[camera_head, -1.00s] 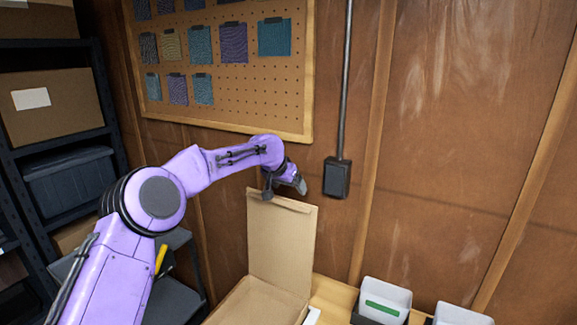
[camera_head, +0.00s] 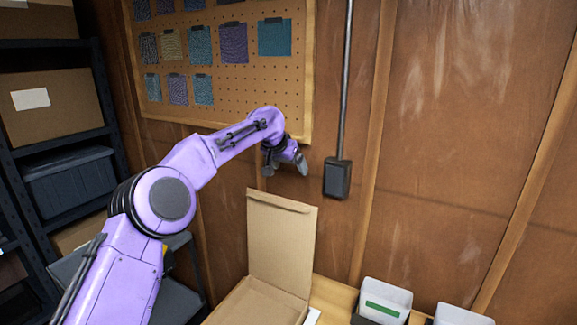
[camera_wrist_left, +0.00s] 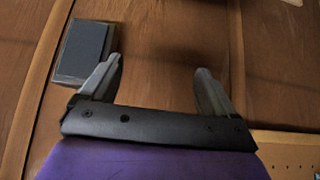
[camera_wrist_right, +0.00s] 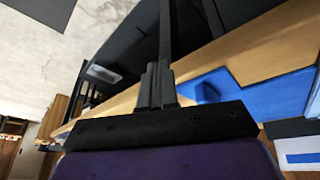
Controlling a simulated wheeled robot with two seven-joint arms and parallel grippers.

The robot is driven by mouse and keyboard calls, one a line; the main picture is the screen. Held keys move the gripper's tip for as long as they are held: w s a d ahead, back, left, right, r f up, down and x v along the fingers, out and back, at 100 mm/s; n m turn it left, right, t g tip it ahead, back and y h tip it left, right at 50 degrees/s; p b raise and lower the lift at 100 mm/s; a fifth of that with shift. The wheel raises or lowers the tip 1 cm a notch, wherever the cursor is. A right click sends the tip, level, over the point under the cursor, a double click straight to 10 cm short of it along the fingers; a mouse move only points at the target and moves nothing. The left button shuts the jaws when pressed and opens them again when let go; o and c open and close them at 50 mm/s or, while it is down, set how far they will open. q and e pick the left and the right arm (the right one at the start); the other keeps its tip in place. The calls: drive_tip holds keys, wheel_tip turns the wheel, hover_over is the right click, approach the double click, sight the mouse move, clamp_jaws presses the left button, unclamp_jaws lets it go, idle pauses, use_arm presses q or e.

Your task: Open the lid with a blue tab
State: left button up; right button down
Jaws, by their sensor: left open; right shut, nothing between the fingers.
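My left gripper (camera_head: 286,168) is open and empty, raised above the upright flap of a cardboard box (camera_head: 282,243). In the left wrist view its two fingers (camera_wrist_left: 160,68) are apart, with bare wood wall beyond. A bin with a light lid and a green strip (camera_head: 382,301) stands right of the box. Another light lid (camera_head: 461,316) is cut off by the bottom edge, and no tab shows on it. In the right wrist view my right gripper (camera_wrist_right: 158,72) is shut and empty. A white part with a blue strip (camera_wrist_right: 302,158) shows at the lower right there.
A dark wall box with a conduit (camera_head: 337,177) is just right of the left gripper, and a pegboard with swatches (camera_head: 225,85) is behind. Dark shelving (camera_head: 20,150) stands at left. A blue object (camera_wrist_right: 215,95) lies on the wooden surface in the right wrist view.

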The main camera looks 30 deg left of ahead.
use_arm(q)
drive_tip(key=shift+s+r, duration=0.1)
drive_tip(key=b+v, duration=0.3)
drive_tip(key=v, duration=0.7)
drive_tip(key=shift+s, duration=0.1)
